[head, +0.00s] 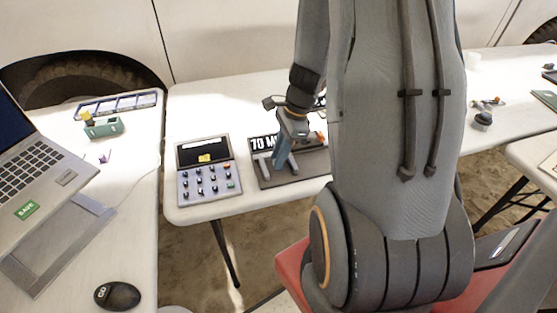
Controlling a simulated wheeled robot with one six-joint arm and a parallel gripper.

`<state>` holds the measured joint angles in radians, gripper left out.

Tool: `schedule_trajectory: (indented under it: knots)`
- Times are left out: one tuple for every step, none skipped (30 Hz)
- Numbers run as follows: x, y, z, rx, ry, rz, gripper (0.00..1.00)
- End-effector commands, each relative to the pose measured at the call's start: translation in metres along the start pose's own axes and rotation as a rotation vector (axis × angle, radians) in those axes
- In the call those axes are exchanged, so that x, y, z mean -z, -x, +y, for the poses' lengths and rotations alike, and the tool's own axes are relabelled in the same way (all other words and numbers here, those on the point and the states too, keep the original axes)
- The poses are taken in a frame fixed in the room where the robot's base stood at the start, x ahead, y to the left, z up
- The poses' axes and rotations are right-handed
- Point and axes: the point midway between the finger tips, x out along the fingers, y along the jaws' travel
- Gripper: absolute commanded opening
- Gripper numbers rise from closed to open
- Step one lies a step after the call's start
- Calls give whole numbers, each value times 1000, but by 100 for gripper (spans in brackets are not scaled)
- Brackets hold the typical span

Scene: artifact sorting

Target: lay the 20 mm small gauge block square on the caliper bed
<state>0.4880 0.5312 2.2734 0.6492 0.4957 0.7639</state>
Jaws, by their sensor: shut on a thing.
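The caliper bed (315,171) is a dark plate on the middle table, with light grey jaws and a black display whose visible part reads "70 M". My gripper (281,161) is low over the left part of the bed, pointing down. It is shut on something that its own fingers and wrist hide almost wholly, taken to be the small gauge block. I cannot tell whether the block touches the bed or how square it sits.
A keypad device (208,186) with a yellow piece (205,158) stands left of the bed. My arm hides the area right of the bed.

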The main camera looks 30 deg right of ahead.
Motion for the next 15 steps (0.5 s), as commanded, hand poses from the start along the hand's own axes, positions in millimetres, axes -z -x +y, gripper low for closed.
schedule_trajectory:
  knots:
    - [2,-7,0,-3,-1,-1,0]
    - [3,-10,0,-2,-1,-1,0]
    - [4,-13,0,-2,-1,-1,0]
    - [4,-14,0,-1,-1,0,0]
    - [5,-15,0,-1,-1,0,0]
    - [5,-15,0,0,0,1,0]
    - [5,-15,0,0,0,1,0]
    - [5,-15,0,0,0,1,0]
    - [5,-15,0,0,0,1,0]
    - [5,-15,0,0,0,1,0]
    - [5,-15,0,0,0,1,0]
    - [5,-15,0,0,0,1,0]
    - [5,-15,0,0,0,1,0]
    - [5,-16,0,0,0,1,0]
    - [6,-17,0,0,0,1,0]
